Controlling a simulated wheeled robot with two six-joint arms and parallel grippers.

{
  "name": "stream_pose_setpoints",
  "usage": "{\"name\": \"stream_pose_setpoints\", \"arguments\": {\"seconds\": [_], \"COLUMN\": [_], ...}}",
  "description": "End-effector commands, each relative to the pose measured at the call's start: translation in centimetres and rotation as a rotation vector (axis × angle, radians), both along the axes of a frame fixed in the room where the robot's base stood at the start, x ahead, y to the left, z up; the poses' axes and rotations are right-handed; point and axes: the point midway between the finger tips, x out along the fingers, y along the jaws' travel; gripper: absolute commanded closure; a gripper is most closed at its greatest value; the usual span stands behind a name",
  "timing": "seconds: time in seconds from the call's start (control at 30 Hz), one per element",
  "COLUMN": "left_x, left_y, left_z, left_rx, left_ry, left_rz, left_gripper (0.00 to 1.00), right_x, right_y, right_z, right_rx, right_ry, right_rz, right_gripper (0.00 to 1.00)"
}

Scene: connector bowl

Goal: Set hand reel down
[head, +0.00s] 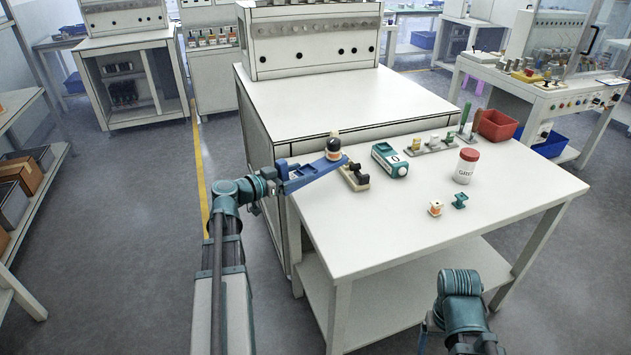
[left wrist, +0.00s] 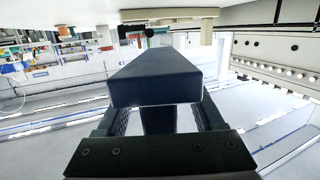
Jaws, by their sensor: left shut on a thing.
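My left gripper (head: 290,175) is shut on a long blue piece (head: 315,170), which I take to be the hand reel's handle. The piece reaches right, over the worktable's left edge. A dark-topped part with orange and white bands (head: 333,147) stands up at its far end; I cannot tell if it is fixed there. In the left wrist view the held piece is a dark block (left wrist: 158,80) between the fingers (left wrist: 160,122). Whether it touches the table is unclear. My right gripper does not show; only part of that arm is visible.
On the white worktable (head: 400,240) stand a tan block with dark knobs (head: 354,177), a teal device (head: 389,160), a peg rack (head: 433,146), a red-lidded jar (head: 465,166), a small orange-white spool (head: 435,208), a teal spool (head: 460,200) and a red bin (head: 497,125). The front left tabletop is clear.

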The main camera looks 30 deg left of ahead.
Motion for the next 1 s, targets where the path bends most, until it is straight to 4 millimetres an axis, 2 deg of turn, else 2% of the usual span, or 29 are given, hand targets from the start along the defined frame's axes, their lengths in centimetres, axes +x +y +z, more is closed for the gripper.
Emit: {"name": "stream_pose_setpoints", "arguments": {"seconds": [0.03,0.1,0.23,0.67,1.0], "left_x": [0.8,1.1,1.4,1.4,1.4], "left_y": [1.5,2.9,4.1,4.3,4.3], "left_z": [0.8,0.9,0.8,-0.3,-3.7], "left_rx": [0.008,0.018,0.028,0.03,0.03], "left_ry": [0.011,0.026,0.039,0.043,0.043], "left_rz": [0.018,0.038,0.058,0.062,0.061], "left_gripper": [1.0,1.0,1.0,1.0,1.0], "right_x": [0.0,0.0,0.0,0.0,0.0], "right_y": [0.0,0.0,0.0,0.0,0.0], "right_z": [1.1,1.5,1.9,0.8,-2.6], "right_rx": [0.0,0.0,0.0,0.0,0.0], "right_ry": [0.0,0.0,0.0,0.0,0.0], "right_rz": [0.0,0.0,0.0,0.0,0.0], "right_gripper": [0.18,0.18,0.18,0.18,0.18]}}
